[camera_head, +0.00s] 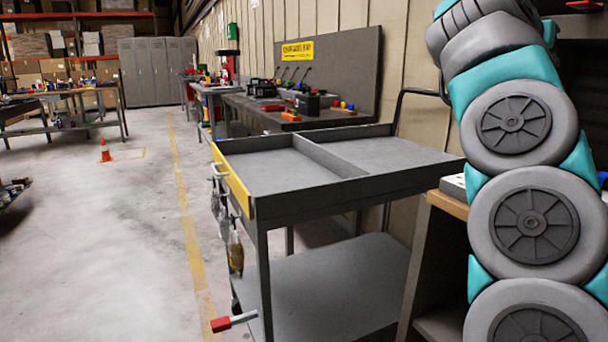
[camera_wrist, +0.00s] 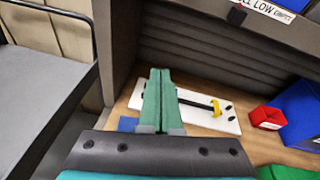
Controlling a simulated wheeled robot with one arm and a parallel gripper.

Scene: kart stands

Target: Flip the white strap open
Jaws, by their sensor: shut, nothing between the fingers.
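A white board (camera_wrist: 208,112) lies on the wooden bench top in the wrist view, partly hidden behind my gripper. A black bar (camera_wrist: 195,103) runs along it and meets a yellow piece (camera_wrist: 216,107) near its right end. I cannot pick out a separate white strap. My gripper (camera_wrist: 160,72) has its two green fingers together and empty, reaching over the left part of the board. Whether they touch it, I cannot tell. In the head view only a white edge (camera_head: 455,186) shows on the bench beside my arm, and my gripper is out of sight.
A red bin (camera_wrist: 267,118) and a blue bin (camera_wrist: 298,112) stand right of the board. A dark ribbed panel (camera_wrist: 200,55) rises behind. A grey two-tier cart (camera_head: 330,300) stands left of the wooden bench (camera_head: 447,204). The floor further left is mostly clear.

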